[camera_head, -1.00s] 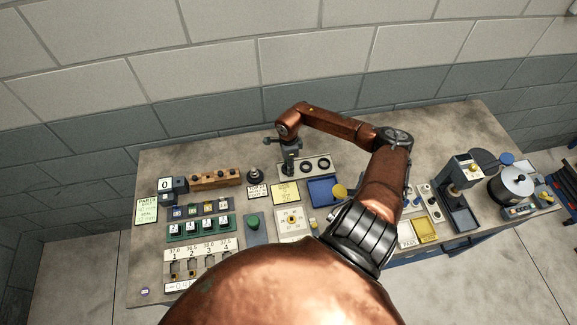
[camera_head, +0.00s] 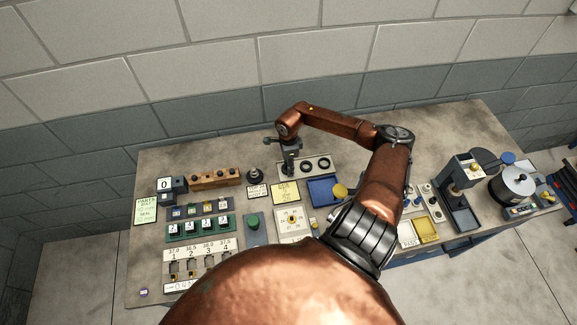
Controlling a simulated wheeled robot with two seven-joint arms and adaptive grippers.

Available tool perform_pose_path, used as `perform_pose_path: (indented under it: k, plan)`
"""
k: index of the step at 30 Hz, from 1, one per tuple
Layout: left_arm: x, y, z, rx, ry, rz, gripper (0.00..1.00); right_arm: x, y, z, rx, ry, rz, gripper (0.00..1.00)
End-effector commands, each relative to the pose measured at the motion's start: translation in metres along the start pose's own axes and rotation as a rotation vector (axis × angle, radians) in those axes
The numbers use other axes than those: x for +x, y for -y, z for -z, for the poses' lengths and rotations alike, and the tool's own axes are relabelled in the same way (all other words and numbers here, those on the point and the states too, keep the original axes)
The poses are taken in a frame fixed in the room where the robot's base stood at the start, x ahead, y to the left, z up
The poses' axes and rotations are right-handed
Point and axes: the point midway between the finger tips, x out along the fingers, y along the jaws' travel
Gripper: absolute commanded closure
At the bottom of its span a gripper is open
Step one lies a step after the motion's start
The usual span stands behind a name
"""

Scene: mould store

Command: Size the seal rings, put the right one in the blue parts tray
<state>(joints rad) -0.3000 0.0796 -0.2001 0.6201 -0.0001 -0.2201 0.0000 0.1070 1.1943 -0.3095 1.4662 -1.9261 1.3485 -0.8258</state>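The seal rings are dark rings on a light grey holder (camera_head: 316,159) at the back middle of the bench. One ring (camera_head: 307,168) and another ring (camera_head: 323,164) show to the right of my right gripper (camera_head: 289,168). This gripper points down over the holder's left end and hides what lies there. Its fingers are too small and dark to tell whether they are open or hold a ring. My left gripper is out of view.
Numbered slots (camera_head: 190,265) and a green rack (camera_head: 200,229) stand at the left front. A wooden block (camera_head: 215,180) is behind them. A yellow tray (camera_head: 425,229), a press (camera_head: 458,190) and a silver pot (camera_head: 515,182) stand to the right. My forearm crosses the bench.

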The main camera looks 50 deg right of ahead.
Motion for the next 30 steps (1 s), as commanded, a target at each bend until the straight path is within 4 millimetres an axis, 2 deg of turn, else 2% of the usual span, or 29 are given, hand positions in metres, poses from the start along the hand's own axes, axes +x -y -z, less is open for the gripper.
perform_pose_path:
  k: [30]
  plan:
    - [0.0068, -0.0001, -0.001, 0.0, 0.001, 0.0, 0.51, 0.0042, -0.0001, -0.0005, 0.0, 0.0, 0.0, 0.81]
